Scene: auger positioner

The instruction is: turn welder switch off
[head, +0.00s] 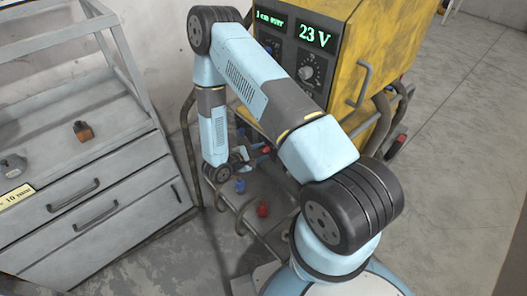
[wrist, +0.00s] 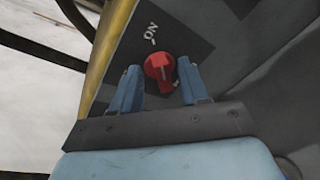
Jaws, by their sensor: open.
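The yellow welder (head: 375,45) stands behind my arm in the head view, with its displays lit. In the wrist view, a red round switch (wrist: 159,66) sits on a dark panel under a white ON label. A white line marks the knob; I cannot tell which end of it is the pointer. My gripper (wrist: 158,79) is open, its two blue fingers at the left and right of the switch. A gap shows between the knob and the left finger; the right finger looks closer to it. I cannot tell whether they touch. My arm partly hides the welder front in the head view.
A blue plug (head: 240,186) and a red plug (head: 262,209) show low on the cart. A grey drawer cabinet (head: 100,205) stands at left, with a small brown object (head: 83,131) on top. Dark cart tubing surrounds the welder. Open floor (head: 455,170) lies at right.

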